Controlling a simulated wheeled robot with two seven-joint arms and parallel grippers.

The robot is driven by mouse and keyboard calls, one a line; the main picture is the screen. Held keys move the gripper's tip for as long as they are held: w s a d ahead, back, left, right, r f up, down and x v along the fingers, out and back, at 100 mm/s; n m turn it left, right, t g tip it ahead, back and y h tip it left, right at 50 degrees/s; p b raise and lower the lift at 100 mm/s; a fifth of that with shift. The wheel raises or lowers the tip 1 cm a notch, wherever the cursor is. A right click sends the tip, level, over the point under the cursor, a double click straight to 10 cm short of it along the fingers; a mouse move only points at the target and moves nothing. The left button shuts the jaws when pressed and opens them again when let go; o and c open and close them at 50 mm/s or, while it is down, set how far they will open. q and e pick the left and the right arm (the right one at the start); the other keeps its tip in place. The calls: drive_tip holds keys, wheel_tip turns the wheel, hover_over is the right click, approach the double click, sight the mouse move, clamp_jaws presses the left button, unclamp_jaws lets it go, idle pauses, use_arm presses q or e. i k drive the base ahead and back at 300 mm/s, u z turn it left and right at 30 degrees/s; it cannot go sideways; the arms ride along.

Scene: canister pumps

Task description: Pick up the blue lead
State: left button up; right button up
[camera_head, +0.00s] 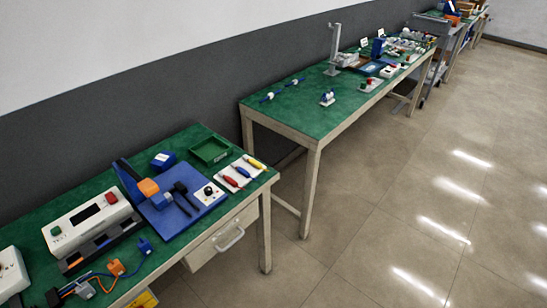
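A blue plug (145,246), which looks like the end of the blue lead, lies on the green top of the near table at its front edge. A thin blue cable seems to run left from it among other cables. An orange plug (116,267) and a grey plug (85,290) lie close to it on the left. A dark block (53,297) is at the cables' left end. The cables overlap, so I cannot trace each one. Neither of my grippers is in view.
A white-and-black device (92,222) with red and green buttons stands behind the plugs. A blue base (180,212) with an orange-headed fixture is to the right. A green tray (209,150) and screwdrivers (236,176) lie farther right. Floor (370,215) is open at right.

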sight(244, 172)
drive_tip(key=u, duration=0.1)
drive_tip(key=i, duration=0.95)
drive_tip(key=u, duration=0.45)
